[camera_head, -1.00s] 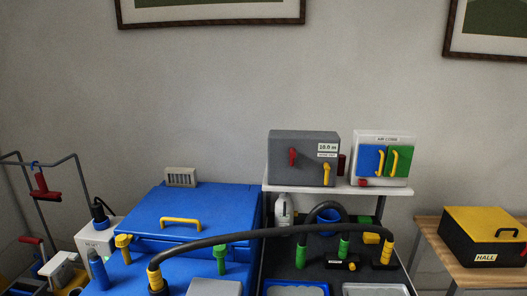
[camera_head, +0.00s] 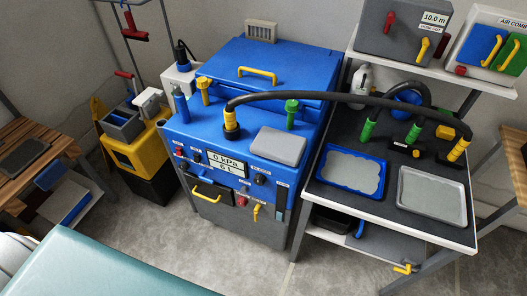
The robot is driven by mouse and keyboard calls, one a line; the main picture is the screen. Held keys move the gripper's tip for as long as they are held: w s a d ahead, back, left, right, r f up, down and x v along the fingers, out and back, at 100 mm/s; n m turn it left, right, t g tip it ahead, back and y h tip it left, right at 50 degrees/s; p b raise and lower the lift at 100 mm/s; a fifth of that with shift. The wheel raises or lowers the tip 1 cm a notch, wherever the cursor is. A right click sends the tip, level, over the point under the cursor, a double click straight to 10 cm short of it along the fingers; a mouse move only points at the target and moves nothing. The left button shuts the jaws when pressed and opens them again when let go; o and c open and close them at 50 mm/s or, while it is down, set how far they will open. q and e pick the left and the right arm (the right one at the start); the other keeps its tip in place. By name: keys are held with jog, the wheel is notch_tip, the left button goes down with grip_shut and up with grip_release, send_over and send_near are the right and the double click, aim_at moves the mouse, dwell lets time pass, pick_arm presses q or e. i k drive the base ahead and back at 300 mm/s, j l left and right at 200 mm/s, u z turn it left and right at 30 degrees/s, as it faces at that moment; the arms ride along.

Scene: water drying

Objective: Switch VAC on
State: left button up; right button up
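A blue machine (camera_head: 212,130) stands in the middle, its front panel facing me. Its display (camera_head: 227,165) reads 0 kPa and 0 L. The panel carries a red control (camera_head: 180,152), a dark control (camera_head: 197,158), a black knob (camera_head: 260,180) and a red button (camera_head: 241,201). A yellow lever (camera_head: 256,212) hangs below, at the lower right. The small labels are too blurred to read, so I cannot tell which control is VAC or its position. Neither of my grippers is in view.
A black hose (camera_head: 330,97) arches from the machine to the bench (camera_head: 325,205) on the right, which holds two trays. A yellow and black unit (camera_head: 140,155) stands left. A teal surface (camera_head: 110,275) fills the lower left. Tiled floor (camera_head: 255,270) shows in front.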

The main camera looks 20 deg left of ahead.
aim_at(180, 153)
jog(key=u, duration=1.35)
